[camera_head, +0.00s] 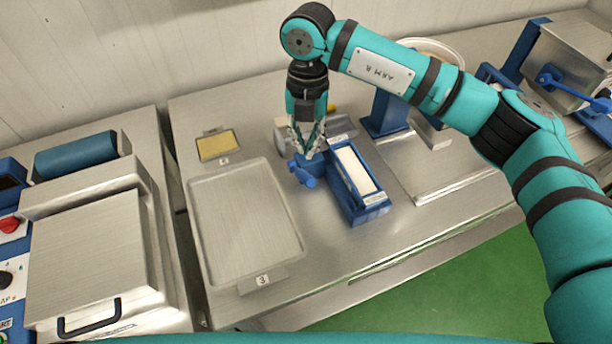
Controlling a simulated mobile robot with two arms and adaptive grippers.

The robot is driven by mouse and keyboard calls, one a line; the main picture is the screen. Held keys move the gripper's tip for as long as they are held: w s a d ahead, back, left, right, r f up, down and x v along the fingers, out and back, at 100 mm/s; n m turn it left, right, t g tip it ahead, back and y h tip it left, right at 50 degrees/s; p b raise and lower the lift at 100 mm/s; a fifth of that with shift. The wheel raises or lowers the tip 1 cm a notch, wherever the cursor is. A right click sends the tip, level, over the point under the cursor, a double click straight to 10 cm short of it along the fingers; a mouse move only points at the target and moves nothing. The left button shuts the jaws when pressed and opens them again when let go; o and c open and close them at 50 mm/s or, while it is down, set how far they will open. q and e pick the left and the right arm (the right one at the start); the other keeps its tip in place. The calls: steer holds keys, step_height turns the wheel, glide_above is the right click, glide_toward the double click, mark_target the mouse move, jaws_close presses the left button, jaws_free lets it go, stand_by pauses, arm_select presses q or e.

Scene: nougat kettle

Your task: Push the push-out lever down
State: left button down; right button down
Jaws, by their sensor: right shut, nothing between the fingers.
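A blue box-shaped mould (369,207) stands on the steel table, with a long white block (354,169) in its open top. A blue lever (306,180) with a rounded end sticks out on the mould's left side; I take it for the push-out lever. My right gripper (310,154) comes down from above at the lever's upper end, its fingers shut with nothing between them. Whether the fingertips touch the lever, I cannot tell. The gripper hides part of the lever's root. My left gripper is not in view.
An empty steel tray (243,222) marked 3 lies left of the lever, and a small tray with a yellowish slab (215,146) lies behind it. A metal machine (95,250) stands at the left. A blue stand (385,115) is behind the mould. Bare table lies in front.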

mark_target(306, 173)
stand_by(0.4)
steer(key=shift+s+f+b, duration=0.15)
steer(key=shift+f+b, duration=0.6)
steer(key=shift+f, duration=1)
steer(key=shift+s+f+b, duration=0.15)
steer(key=shift+f+b, duration=0.6)
steer(key=shift+f, duration=1)
step_height(306, 173, down, 4)
steer(key=b, duration=0.4)
steer(key=shift+f, duration=0.25)
steer(key=shift+r, duration=0.1)
